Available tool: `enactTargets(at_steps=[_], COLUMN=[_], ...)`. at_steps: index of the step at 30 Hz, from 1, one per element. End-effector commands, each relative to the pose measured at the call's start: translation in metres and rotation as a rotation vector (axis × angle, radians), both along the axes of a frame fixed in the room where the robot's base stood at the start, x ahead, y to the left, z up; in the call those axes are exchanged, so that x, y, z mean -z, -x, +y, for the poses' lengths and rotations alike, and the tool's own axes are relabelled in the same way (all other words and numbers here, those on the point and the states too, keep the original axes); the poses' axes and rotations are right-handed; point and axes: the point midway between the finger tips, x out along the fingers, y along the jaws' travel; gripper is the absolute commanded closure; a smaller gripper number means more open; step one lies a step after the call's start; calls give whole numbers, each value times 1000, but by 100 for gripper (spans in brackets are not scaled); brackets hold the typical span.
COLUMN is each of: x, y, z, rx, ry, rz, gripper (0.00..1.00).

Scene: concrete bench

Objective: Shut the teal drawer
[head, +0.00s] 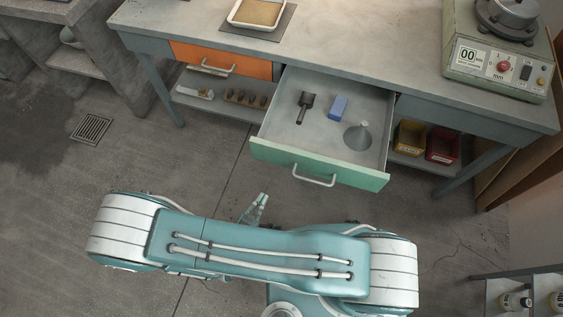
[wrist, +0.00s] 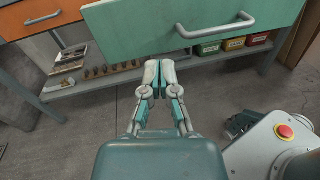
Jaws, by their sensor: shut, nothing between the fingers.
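The teal drawer (head: 315,168) is pulled out from under the bench in the head view. Its front and pale bar handle (head: 314,178) face my arm. Inside lie a dark scoop (head: 305,106), a blue block (head: 338,106) and a grey funnel (head: 358,135). My gripper (head: 262,196) is shut and empty, in front of the drawer and left of the handle, apart from it. In the wrist view the drawer front (wrist: 140,30) fills the top, with the handle (wrist: 216,27) to the right of my gripper (wrist: 159,66).
An orange drawer (head: 222,60) is closed at the left. The bench top (head: 350,52) carries a tray (head: 262,13) and a green machine (head: 500,60). Yellow (head: 409,138) and red (head: 441,145) bins stand on the shelf below. Open floor lies left, around a drain (head: 92,129).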

Motion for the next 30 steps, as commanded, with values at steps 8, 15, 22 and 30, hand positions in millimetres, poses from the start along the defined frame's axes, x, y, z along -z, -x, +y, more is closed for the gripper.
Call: enactTargets(at_steps=[8,15,22,30], x=[31,31,30,30], y=[15,-5,-34,-66], z=[6,-2,-15,-25], rx=[-180,-174,-172,-172], ry=[101,101,98,99], rz=[-2,-2,-1,-2], gripper=[100,100,100,100])
